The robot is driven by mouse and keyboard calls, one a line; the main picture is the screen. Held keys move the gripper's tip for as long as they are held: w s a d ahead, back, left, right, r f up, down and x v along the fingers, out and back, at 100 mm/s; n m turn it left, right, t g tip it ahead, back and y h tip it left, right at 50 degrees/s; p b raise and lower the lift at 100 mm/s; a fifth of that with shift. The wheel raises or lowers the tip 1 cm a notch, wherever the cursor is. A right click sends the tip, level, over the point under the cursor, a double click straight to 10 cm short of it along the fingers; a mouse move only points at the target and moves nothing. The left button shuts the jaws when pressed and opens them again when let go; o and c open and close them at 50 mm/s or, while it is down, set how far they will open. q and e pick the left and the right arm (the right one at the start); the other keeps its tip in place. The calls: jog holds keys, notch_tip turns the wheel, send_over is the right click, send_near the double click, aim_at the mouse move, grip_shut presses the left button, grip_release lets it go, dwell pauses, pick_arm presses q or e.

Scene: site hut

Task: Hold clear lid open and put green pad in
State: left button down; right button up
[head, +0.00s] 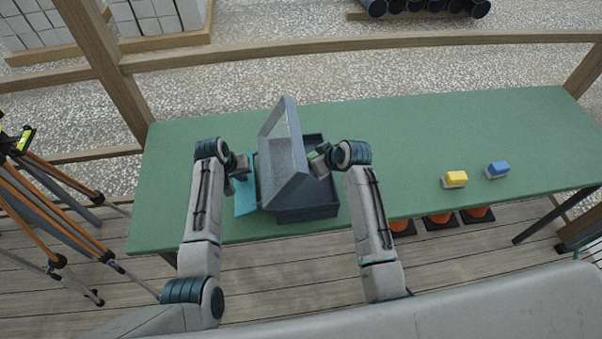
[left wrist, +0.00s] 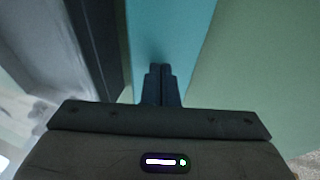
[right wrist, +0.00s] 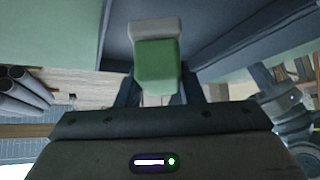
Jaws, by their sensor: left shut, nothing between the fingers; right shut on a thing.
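The grey box (head: 308,215) stands on the green table. Its lid (head: 284,165), a grey frame with a clear pane, is raised and tilted up on the left side. My left gripper (head: 243,172) is shut and empty on the lid's left side, above a teal mat; its closed fingers (left wrist: 160,72) also show in the left wrist view. Whether it touches the lid I cannot tell. My right gripper (head: 322,162) is shut on the green pad (right wrist: 157,65), which has a pale grey backing, and holds it over the box's right part. The box's inside is mostly hidden.
The teal mat (head: 245,198) lies left of the box. A yellow pad (head: 455,178) and a blue pad (head: 498,168) lie on the right of the table (head: 400,130). The table between the box and these pads is clear. A tripod (head: 45,215) stands at left, off the table.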

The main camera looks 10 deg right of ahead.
jog(key=shift+a+f, duration=0.1)
jog(key=shift+a, duration=1)
jog(key=f, duration=0.3)
jog(key=shift+d+f, duration=0.25)
jog(key=shift+f, duration=0.15)
jog(key=shift+d+f, duration=0.1)
jog(key=shift+f, duration=0.35)
jog(key=o, duration=1)
jog(key=shift+r, duration=0.1)
jog(key=shift+d+r, duration=0.5)
jog(key=shift+r, duration=1.15)
jog(key=shift+d+r, duration=0.45)
jog(key=shift+r, duration=1.2)
jog(key=shift+d+r, duration=0.5)
jog(key=shift+r, duration=1.15)
jog(key=s+d, duration=1)
jog(key=s, duration=0.4)
pick_arm(q)
jog(key=shift+r, duration=0.1)
